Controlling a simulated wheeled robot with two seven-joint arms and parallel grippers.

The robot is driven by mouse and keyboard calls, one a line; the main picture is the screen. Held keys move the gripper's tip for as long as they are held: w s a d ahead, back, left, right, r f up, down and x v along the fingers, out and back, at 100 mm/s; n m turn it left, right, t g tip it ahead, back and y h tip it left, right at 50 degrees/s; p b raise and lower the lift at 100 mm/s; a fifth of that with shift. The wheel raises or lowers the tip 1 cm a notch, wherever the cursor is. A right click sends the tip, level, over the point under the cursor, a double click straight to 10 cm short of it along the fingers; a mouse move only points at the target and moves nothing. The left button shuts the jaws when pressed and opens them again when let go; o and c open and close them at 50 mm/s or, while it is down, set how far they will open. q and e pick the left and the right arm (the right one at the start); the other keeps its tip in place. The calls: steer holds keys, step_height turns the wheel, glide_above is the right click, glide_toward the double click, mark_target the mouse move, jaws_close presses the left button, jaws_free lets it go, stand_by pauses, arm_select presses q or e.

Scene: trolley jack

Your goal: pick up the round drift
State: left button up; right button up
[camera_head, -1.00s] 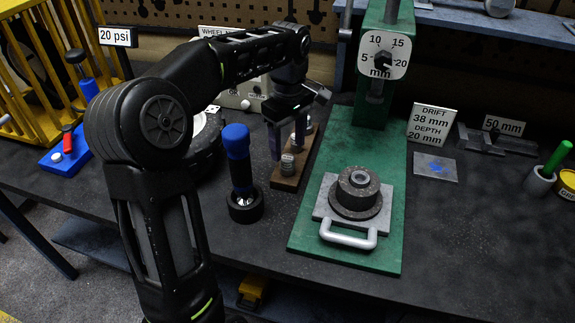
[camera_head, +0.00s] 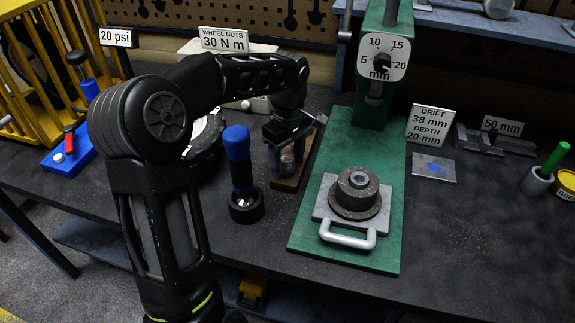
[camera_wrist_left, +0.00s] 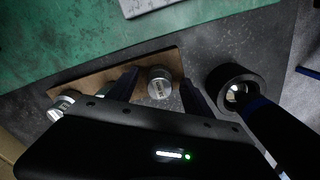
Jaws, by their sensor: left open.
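A wooden rack (camera_head: 287,183) stands on the bench left of the green press base, with metal cylindrical drifts on it. One round-topped drift (camera_wrist_left: 160,84) with a small marking shows in the left wrist view, between the fingers of my left gripper (camera_wrist_left: 160,92). The marking is too small to read. Another metal drift (camera_wrist_left: 62,106) sits at the rack's left end there. In the head view my left gripper (camera_head: 287,158) points down over the rack, open, with a drift partly hidden behind its fingers. My right gripper is not in view.
A blue-and-black torch-like tool (camera_head: 240,170) stands upright close left of the rack. The green press (camera_head: 305,225) carries a plate with a handle and a round hub (camera_head: 356,190). A sign (camera_head: 431,125) reads drift 38 mm, depth 20 mm. The bench's right front is clear.

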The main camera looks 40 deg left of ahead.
arm_select(q)
steer(key=shift+c, duration=0.5)
jaws_close()
stand_by(0.4)
